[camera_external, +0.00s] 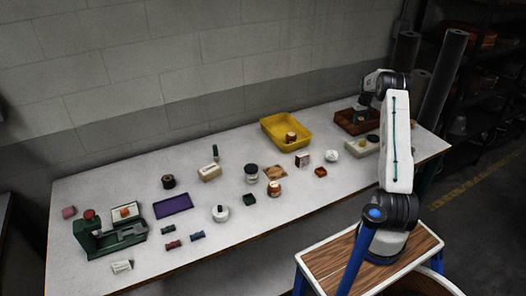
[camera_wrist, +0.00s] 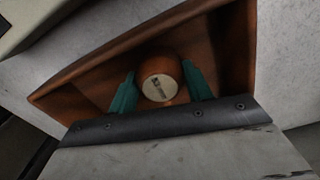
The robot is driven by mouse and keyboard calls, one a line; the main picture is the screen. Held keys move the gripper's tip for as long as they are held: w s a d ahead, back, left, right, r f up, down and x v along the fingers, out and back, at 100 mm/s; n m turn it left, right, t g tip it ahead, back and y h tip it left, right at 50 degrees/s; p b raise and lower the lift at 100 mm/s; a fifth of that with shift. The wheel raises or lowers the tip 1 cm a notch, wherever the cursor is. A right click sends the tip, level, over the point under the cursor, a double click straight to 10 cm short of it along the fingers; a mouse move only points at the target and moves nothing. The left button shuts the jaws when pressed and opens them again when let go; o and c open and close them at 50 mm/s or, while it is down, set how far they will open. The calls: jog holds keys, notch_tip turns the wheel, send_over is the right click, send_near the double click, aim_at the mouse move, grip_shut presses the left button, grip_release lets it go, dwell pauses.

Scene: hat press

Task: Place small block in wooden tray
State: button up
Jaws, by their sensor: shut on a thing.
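The wooden tray (camera_external: 346,124) is a brown open box at the far right of the table, partly hidden by my arm. In the wrist view the tray (camera_wrist: 75,88) lies under my gripper (camera_wrist: 160,78). My gripper is shut on a small round wooden block (camera_wrist: 158,90) with a pale top and a dark mark, held between the two teal fingers. The block is over or inside the tray; I cannot tell whether it touches the floor. In the external view my gripper (camera_external: 361,116) is at the tray, its tips small and dark.
A yellow bin (camera_external: 270,125) with a round item in it stands left of the tray. A pale board (camera_external: 361,146) lies in front of the tray. Several small jars and blocks are spread over the table, and a green press (camera_external: 105,240) is at the far left.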

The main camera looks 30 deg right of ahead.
jog(key=shift+f, duration=0.1)
jog(key=o, duration=1.1)
